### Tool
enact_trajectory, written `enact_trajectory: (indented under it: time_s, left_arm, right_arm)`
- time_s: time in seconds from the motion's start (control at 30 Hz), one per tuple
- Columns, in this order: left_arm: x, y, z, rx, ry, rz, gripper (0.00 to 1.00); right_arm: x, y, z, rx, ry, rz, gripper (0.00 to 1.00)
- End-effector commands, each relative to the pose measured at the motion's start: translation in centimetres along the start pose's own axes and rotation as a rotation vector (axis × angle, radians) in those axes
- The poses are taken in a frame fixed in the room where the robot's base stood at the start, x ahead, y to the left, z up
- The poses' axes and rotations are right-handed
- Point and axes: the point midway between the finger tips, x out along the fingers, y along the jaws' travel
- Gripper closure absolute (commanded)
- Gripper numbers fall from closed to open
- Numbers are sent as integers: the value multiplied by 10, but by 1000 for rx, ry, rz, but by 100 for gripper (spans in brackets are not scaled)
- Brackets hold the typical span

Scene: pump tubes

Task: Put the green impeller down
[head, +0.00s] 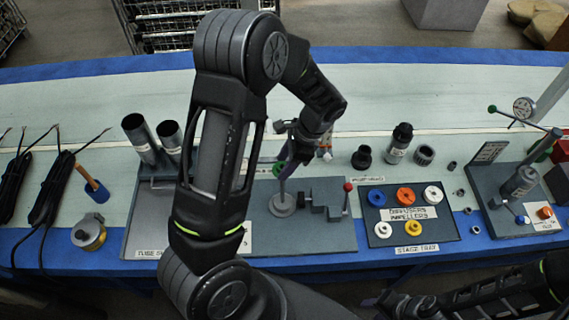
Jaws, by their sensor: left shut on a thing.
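The green impeller (277,170) shows as a small green edge under my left gripper (288,164), close to the top of an upright shaft on a round grey base (282,207). My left gripper is shut on the green impeller and points down. The gripper hides most of the impeller, so I cannot tell whether it is around the shaft or beside it. My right gripper (385,301) is low at the bottom edge, in front of the table and apart from everything on it. Its fingers are too dark to read.
The stage tray (445,232) right of the shaft fixture holds blue, orange, white and yellow wheels. A red-knobbed lever (347,187) stands between them. Metal tubes (140,135) lean at the left, partly behind my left arm. A press-like stand (520,185) is at the right.

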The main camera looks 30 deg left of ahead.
Motion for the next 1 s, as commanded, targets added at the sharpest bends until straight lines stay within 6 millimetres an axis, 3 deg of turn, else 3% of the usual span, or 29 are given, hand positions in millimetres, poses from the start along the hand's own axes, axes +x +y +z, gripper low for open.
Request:
enact_trajectory:
  time_s: [0.3, 0.47, 0.6, 0.7, 1.0]
  left_arm:
    - [-6, -1, -9, 1, -2, -5, 100]
    - [-39, 0, -43, 6, -4, -21, 100]
    - [-79, 13, -75, 17, -2, -22, 100]
    - [-100, 23, -87, 24, 1, -17, 100]
    - [-110, 28, -90, 27, 0, -11, 100]
  right_arm:
    - [6, 2, 0, -1, 1, -1, 64]
    - [23, 6, -2, -3, 7, -6, 64]
    - [37, 9, -3, -6, 13, -11, 64]
    - [42, 9, -3, -8, 15, -13, 64]
    - [40, 8, -3, -9, 16, -15, 64]
